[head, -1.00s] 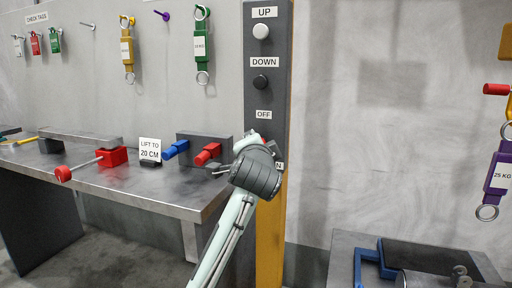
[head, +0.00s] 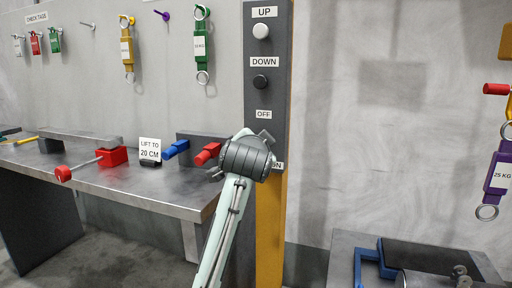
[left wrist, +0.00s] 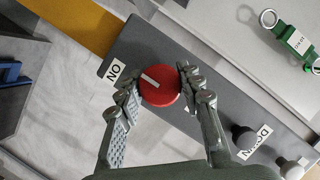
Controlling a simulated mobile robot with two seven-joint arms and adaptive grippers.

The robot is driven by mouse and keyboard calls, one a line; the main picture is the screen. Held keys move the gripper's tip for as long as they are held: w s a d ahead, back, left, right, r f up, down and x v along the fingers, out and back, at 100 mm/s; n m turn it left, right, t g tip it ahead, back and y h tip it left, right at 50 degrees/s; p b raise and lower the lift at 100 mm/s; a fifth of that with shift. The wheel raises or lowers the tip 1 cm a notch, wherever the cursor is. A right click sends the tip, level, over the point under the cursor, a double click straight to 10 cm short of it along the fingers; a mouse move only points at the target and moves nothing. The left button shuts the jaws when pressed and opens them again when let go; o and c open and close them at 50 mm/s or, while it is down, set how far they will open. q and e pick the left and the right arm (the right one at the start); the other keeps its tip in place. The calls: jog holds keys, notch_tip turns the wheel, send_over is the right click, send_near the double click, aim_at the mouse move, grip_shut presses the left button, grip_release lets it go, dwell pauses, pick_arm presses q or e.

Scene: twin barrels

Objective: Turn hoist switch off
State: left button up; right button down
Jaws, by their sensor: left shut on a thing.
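The hoist switch is a round red knob (left wrist: 160,86) on the dark control panel (head: 283,70). In the left wrist view, a white mark on its face lies on the side toward the ON label (left wrist: 112,70). My left gripper (left wrist: 158,84) is shut on the knob, one finger on each side. In the head view, my left gripper (head: 256,140) is in front of the panel just below the OFF label (head: 264,114). It hides the knob and covers part of the ON label there.
Above are the white UP button (head: 261,31) and black DOWN button (head: 260,81). A metal bench (head: 150,195) with a red-handled tool (head: 90,163) and a "lift to 20 cm" sign (head: 150,150) stands left.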

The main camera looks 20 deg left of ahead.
pick_arm(q)
jog(key=o, duration=1.2)
jog(key=shift+c, duration=0.2)
jog(key=v, duration=1.2)
jog(key=shift+f, duration=0.1)
